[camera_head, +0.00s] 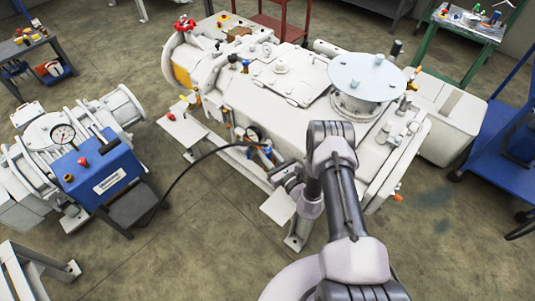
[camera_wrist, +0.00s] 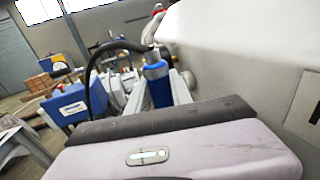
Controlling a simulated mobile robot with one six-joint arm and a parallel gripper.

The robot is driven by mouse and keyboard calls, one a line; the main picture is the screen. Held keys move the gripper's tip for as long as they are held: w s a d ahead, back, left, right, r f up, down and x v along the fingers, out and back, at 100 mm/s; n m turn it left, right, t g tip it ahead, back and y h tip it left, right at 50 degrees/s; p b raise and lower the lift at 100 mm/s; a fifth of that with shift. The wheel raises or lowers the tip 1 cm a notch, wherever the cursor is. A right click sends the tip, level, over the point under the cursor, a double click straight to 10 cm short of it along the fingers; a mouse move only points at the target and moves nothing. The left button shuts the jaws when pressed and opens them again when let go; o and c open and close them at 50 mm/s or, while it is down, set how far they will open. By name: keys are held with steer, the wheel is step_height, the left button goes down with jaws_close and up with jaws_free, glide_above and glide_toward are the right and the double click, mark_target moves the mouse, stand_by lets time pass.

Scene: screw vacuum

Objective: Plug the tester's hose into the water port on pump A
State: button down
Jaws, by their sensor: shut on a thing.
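The tester is a blue box with a round gauge (camera_head: 98,165) at the left of the head view, and it also shows at the left of the wrist view (camera_wrist: 72,104). Its black hose (camera_head: 192,164) arches right to my gripper (camera_head: 268,158), beside the large white pump (camera_head: 300,108). In the wrist view, my gripper (camera_wrist: 158,92) is shut on the blue hose end (camera_wrist: 157,86), with the black hose (camera_wrist: 98,66) leaving its top and curving left. The hose end is held apart from the pump's white side. I cannot make out pump labels or the water port.
A smaller white pump (camera_head: 40,150) stands behind the tester at the left. A dark stand (camera_head: 130,203) is under the tester. A blue cart (camera_head: 503,130) and a green-framed table (camera_head: 468,28) are at the right.

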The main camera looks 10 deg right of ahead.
steer(key=shift+f, duration=0.15)
stand_by(0.8)
steer(key=shift+f+b, duration=0.35)
steer(key=shift+b, duration=0.2)
steer(key=shift+f+b, duration=0.6)
steer(key=shift+f, duration=0.05)
steer(key=shift+r, duration=0.1)
steer(key=shift+r+p, duration=0.6)
steer(key=shift+r, duration=0.2)
steer(key=shift+b, duration=0.4)
stand_by(0.5)
steer(key=shift+f, duration=0.2)
steer(key=shift+f+b, duration=0.3)
steer(key=shift+b, duration=0.1)
